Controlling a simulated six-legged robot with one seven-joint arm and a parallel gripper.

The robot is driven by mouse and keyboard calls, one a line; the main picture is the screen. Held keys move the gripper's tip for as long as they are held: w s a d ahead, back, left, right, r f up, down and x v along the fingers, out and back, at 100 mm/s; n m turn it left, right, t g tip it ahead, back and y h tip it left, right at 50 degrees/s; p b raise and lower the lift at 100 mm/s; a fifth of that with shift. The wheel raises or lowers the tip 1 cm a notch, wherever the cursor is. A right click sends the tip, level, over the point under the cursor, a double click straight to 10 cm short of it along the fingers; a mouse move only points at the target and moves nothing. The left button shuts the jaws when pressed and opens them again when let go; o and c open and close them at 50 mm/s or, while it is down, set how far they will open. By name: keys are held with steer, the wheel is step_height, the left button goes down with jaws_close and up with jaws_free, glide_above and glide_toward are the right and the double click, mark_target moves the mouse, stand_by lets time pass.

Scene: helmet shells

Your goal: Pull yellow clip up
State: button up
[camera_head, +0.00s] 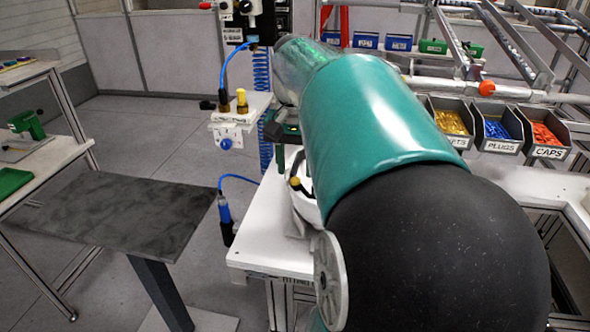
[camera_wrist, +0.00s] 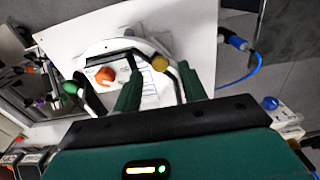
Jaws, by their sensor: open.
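The yellow clip (camera_wrist: 160,63) shows as a round yellow knob at the rim of a white helmet shell (camera_wrist: 92,50) in the wrist view. My gripper (camera_wrist: 160,73) is open, its two dark green fingers pointing toward the shell. In the picture the yellow knob lies between the fingertips; I cannot tell the depth gap or whether they touch. In the head view the yellow clip (camera_head: 295,183) shows at the shell (camera_head: 308,207), below my gripper. My arm hides most of the shell there. An orange knob (camera_wrist: 105,75) and a green knob (camera_wrist: 70,87) are also on the shell.
The shell stands on a white table (camera_head: 262,240). A white bracket (camera_head: 232,130) with black and yellow knobs stands behind it. A blue-black tool (camera_head: 226,222) hangs at the table's left edge. Bins (camera_head: 500,145) stand right.

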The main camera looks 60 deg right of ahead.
mark_target(295, 179)
steer(key=shift+f, duration=0.95)
jaws_close()
steer(key=shift+r, duration=0.65)
jaws_free()
step_height(295, 179, up, 14)
